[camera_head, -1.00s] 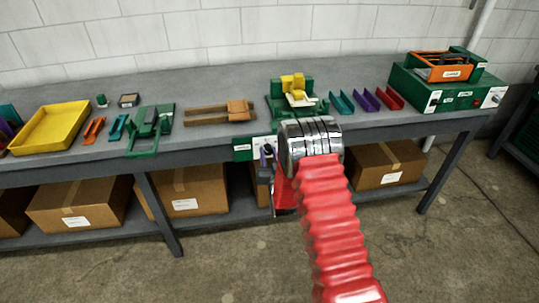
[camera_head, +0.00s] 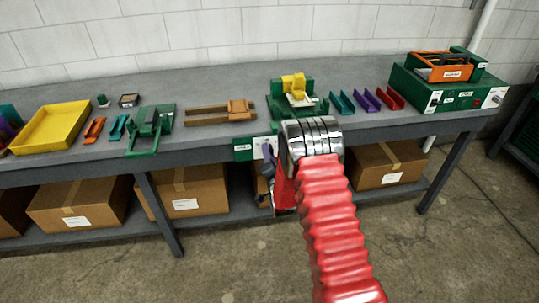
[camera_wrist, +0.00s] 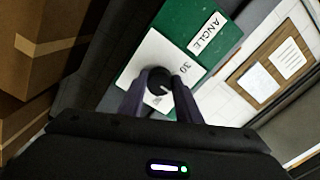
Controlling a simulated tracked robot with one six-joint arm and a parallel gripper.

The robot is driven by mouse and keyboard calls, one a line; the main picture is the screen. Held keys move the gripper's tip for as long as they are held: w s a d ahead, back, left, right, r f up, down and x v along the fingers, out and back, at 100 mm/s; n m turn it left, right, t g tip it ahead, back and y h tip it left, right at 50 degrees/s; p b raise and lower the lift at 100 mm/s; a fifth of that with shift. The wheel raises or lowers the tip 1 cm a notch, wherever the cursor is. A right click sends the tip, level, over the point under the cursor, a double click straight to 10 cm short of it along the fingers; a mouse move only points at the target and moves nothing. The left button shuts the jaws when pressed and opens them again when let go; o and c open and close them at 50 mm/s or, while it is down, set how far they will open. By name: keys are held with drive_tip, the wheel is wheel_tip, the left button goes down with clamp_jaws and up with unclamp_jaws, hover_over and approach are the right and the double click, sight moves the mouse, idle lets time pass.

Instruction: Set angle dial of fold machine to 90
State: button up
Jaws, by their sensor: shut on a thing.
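In the wrist view a round black dial knob (camera_wrist: 159,77) sits on a white plate (camera_wrist: 150,50) on a green panel (camera_wrist: 190,22) labelled ANGLE. The number 30 shows beside the knob; other marks are too small or covered to read. My gripper (camera_wrist: 160,88) is shut on the knob, one finger at each side. The knob's pointer setting is not clear. In the head view my gripper (camera_head: 268,152) is at the green panel (camera_head: 243,150) on the bench's front edge, below a green machine with a yellow part (camera_head: 293,90). My wrist partly hides the panel there.
The grey bench (camera_head: 225,82) holds a yellow tray (camera_head: 52,128), a wooden piece (camera_head: 215,113), small coloured channels (camera_head: 365,100) and a green box (camera_head: 455,95) with an orange tray. Cardboard boxes (camera_head: 185,190) fill the shelf below. The floor in front is clear.

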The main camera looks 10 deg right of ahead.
drive_tip(key=m, duration=1.1)
drive_tip(key=shift+s+d+f+m, duration=0.1)
drive_tip(key=shift+d+f+m, duration=0.05)
drive_tip(key=shift+d+m, duration=0.15)
drive_tip(key=shift+f, duration=0.1)
drive_tip(key=o, duration=1.1)
drive_tip(key=shift+a, duration=0.2)
drive_tip(key=shift+r, duration=0.2)
drive_tip(key=s, duration=1.3)
drive_tip(key=shift+s, duration=0.35)
drive_tip(key=shift+f, duration=0.1)
